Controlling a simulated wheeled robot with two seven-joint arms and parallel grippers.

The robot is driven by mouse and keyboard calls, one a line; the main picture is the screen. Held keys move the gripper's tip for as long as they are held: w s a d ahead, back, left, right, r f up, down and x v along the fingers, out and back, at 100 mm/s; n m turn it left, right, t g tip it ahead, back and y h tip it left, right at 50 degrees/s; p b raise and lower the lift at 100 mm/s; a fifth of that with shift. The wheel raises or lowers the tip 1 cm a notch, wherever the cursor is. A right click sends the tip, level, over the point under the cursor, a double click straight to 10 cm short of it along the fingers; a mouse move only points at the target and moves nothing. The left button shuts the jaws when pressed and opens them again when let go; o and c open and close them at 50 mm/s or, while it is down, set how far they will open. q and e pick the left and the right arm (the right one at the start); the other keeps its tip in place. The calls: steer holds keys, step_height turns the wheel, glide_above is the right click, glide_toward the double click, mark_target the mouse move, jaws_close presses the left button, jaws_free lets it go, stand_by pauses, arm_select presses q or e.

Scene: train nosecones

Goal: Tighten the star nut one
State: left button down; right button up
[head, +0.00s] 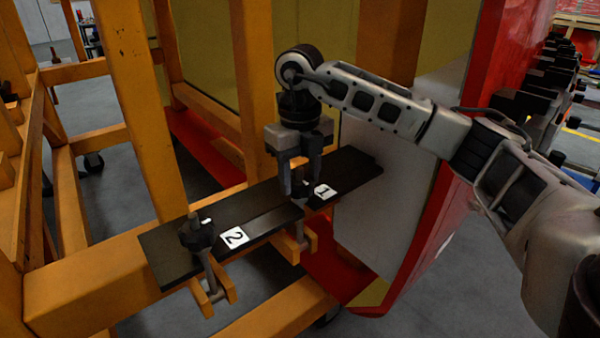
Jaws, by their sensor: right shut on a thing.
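A dark flat bar (262,222) lies across an orange frame beam, with white labels 1 (324,192) and 2 (234,237) on it. Star nut one (301,189) is a small black knob beside label 1, partly hidden by my gripper. My right gripper (300,190) points down over it from above, with its fingers closed around the nut. Star nut two (197,233) is a black knob on a bolt left of label 2, with nothing touching it. My left gripper is not in view.
Orange posts (252,80) rise behind the bar, close to my right gripper. A grey and red nosecone panel (385,200) stands right of the bar, under my right arm. Black clamps (535,105) line the far right. Grey floor shows at the lower middle.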

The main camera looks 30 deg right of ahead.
steer(key=m, duration=0.4)
steer(key=shift+r+m, duration=0.1)
steer(key=shift+m, duration=0.3)
steer(key=m+p, duration=0.1)
steer(key=m, duration=0.3)
steer(key=shift+m, duration=0.3)
steer(key=m, duration=0.3)
steer(key=shift+p, duration=0.35)
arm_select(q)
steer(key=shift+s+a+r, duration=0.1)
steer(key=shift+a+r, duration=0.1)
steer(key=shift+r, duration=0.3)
arm_select(e)
steer(key=shift+m, duration=1.3)
steer(key=shift+d, duration=0.1)
steer(key=o, duration=1)
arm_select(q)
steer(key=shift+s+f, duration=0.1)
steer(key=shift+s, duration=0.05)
